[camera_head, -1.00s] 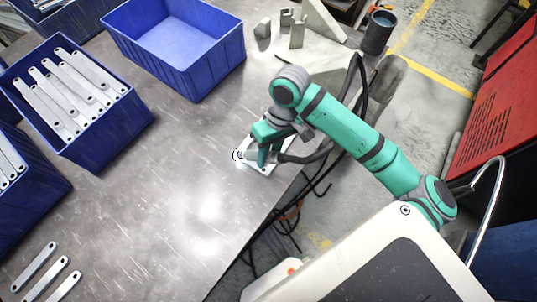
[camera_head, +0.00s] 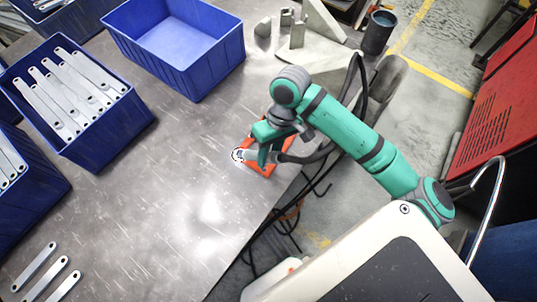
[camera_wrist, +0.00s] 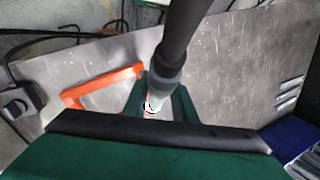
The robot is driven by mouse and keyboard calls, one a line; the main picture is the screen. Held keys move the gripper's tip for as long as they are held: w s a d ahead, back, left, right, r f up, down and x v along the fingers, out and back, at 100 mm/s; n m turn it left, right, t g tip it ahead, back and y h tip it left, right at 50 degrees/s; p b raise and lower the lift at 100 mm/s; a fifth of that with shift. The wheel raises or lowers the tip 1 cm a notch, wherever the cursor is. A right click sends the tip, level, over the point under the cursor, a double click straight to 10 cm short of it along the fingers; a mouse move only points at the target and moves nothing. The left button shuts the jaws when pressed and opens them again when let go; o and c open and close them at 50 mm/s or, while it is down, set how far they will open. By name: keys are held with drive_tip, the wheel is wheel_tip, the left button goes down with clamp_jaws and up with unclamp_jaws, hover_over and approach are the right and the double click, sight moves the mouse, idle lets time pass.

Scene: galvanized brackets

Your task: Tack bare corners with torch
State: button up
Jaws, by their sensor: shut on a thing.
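My gripper (camera_head: 264,150) is low over the steel table's edge, shut on the torch (camera_head: 249,155). In the wrist view the torch (camera_wrist: 175,45) is a dark tube running down between the green fingers, with a pale nozzle end and a small white ring or glow at its tip. An orange-red angular piece (camera_head: 268,168) lies on the table under my gripper, and the gripper hides much of it. In the wrist view this orange piece (camera_wrist: 105,83) shows as an angled bar left of the torch. Whether the nozzle touches it, and its corners' state, I cannot tell.
A blue bin with flat galvanized strips (camera_head: 128,121) stands at left, an empty blue bin (camera_head: 195,88) behind. Loose strips (camera_head: 34,267) lie at front left. Metal blocks and a grey cup (camera_head: 378,33) are at the back. The table's middle is clear. A dark hose trails from the torch.

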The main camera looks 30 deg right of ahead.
idle(0.4)
drive_tip(key=shift+r, duration=3)
